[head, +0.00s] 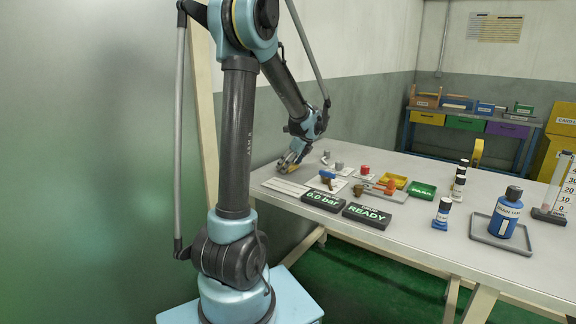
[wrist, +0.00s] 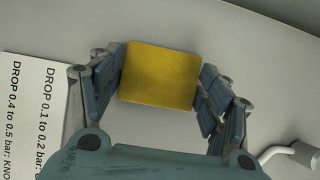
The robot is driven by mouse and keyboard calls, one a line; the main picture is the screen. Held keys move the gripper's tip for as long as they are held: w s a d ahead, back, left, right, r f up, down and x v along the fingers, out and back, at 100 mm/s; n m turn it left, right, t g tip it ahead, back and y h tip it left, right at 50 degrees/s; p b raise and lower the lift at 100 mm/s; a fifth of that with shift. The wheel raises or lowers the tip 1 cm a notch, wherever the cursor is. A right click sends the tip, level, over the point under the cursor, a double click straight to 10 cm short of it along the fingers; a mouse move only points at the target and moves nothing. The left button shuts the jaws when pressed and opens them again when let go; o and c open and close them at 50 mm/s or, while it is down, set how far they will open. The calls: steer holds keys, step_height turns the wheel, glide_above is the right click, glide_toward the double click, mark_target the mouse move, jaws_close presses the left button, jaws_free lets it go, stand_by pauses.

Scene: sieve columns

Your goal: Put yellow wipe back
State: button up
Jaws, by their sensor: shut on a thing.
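The yellow wipe (wrist: 160,76) is a flat yellow block between the fingers of my gripper (wrist: 161,88) in the wrist view. My gripper is shut on it, with one finger on each side. In the head view my gripper (head: 289,162) is low over the far left end of the grey table (head: 400,252). There a bit of yellow shows at the fingertips. I cannot tell whether the wipe touches the table top.
A printed card (wrist: 30,115) lies left of my gripper. Valves and small fittings (head: 328,176) stand to its right. Two black display blocks (head: 366,214) sit near the front edge. A blue bottle (head: 507,212) stands in a tray farther right.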

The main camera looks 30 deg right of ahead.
steer(key=shift+s+a+f, duration=0.1)
steer(key=shift+s+f, duration=0.15)
steer(key=shift+f, duration=0.05)
steer(key=o, duration=1.1)
steer(key=shift+o, duration=1)
steer(key=shift+w+f, duration=0.35)
steer(key=shift+s+r, duration=0.15)
steer(key=shift+r, duration=0.15)
